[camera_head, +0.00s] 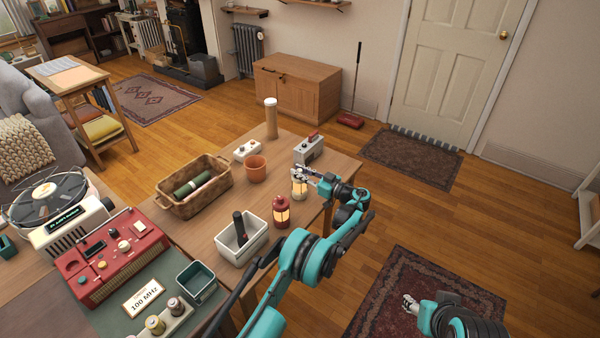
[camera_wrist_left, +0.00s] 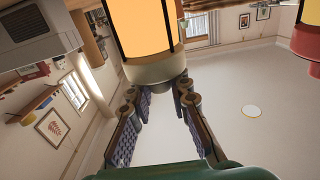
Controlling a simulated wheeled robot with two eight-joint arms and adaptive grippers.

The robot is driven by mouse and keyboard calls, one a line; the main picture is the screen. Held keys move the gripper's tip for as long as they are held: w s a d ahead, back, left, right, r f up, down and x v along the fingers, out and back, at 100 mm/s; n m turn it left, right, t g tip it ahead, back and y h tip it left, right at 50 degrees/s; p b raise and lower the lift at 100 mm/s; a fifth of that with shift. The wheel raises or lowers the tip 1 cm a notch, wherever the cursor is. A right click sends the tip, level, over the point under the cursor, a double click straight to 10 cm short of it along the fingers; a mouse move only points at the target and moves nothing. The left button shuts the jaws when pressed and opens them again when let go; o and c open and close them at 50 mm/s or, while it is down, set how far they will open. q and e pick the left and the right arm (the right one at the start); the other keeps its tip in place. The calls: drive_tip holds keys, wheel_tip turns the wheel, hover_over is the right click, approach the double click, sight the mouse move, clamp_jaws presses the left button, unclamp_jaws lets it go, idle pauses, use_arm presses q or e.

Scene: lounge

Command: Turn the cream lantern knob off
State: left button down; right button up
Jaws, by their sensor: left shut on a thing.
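The cream lantern (camera_head: 299,189) stands near the right edge of the wooden table, its window glowing warm orange. In the left wrist view its glowing window (camera_wrist_left: 150,28) and cream cap (camera_wrist_left: 155,68) fill the top middle, seen upside down. My left gripper (camera_head: 304,173) is at the lantern's top, shut on it. In the left wrist view the fingers of the left gripper (camera_wrist_left: 158,90) reach up to the cap; the knob itself cannot be made out. My right gripper (camera_head: 409,302) is over the rug at the lower right, away from the table; its finger opening is too small to judge.
A red lantern (camera_head: 281,213), also lit, stands close by on the left. A grey box with a red top (camera_head: 309,150), a terracotta pot (camera_head: 255,167), a white bin (camera_head: 240,243) and a wicker basket (camera_head: 173,199) share the table (camera_head: 216,154). Open floor lies to the right.

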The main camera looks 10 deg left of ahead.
use_arm(q)
drive_tip(key=c, duration=1.4)
unclamp_jaws()
drive_tip(key=shift+a, duration=0.1)
drive_tip(key=shift+o, duration=0.2)
drive_tip(key=v, duration=1.2)
drive_tip(key=shift+f, duration=0.1)
